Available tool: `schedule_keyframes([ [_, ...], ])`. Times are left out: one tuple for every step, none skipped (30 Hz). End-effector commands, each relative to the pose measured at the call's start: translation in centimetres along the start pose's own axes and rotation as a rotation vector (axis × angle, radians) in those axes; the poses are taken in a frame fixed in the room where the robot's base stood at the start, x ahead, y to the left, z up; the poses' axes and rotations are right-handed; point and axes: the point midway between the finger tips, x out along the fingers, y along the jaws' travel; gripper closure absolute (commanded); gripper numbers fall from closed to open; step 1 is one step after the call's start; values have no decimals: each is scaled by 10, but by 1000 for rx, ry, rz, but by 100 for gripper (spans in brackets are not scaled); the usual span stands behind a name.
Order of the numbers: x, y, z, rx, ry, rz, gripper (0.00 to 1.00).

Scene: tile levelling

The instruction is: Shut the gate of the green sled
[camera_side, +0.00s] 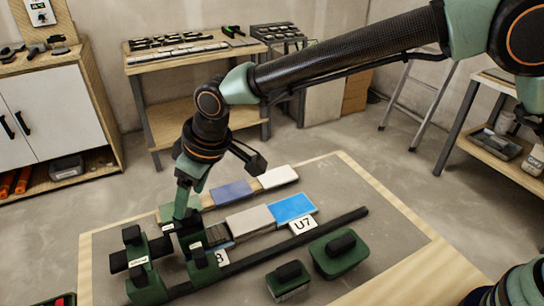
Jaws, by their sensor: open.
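The green sled (147,290) stands at the lower left of the work board. It has green blocks with black knobs, dark crossbars and small white labels too small to read. A second green block with a black knob (203,269) stands to its right. My gripper (184,218) points down over the sled's back part, among its dark pieces. It is open, and I see nothing held in it. I cannot tell whether it touches the sled. Which piece is the gate, and how it stands, I cannot make out; my gripper hides part of that area.
Tiles lie in two rows: blue-violet (231,192), white (278,177), beige (250,220) and bright blue (292,208). A dark rail (300,238) runs in front of them. Two green blocks with black handles (340,254) (289,281) stand before the rail. The board's right side is clear.

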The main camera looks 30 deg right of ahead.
Motion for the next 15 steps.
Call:
schedule_keyframes([
  [11,0,0,0,-2,0,31],
  [16,0,1,0,-2,0,31],
  [22,0,1,0,-3,0,31],
  [26,0,1,0,-3,0,31],
  [30,-1,0,0,-1,0,31],
  [35,-1,0,0,-1,0,31],
  [38,-1,0,0,-1,0,31],
  [40,-1,0,0,-1,0,31],
  [43,-1,0,0,0,0,31],
  [45,-1,0,0,0,0,31],
  [46,-1,0,0,0,0,31],
  [48,-1,0,0,1,0,31],
  [48,-1,0,0,1,0,31],
  [49,-1,0,0,1,0,31],
  [50,-1,0,0,1,0,31],
])
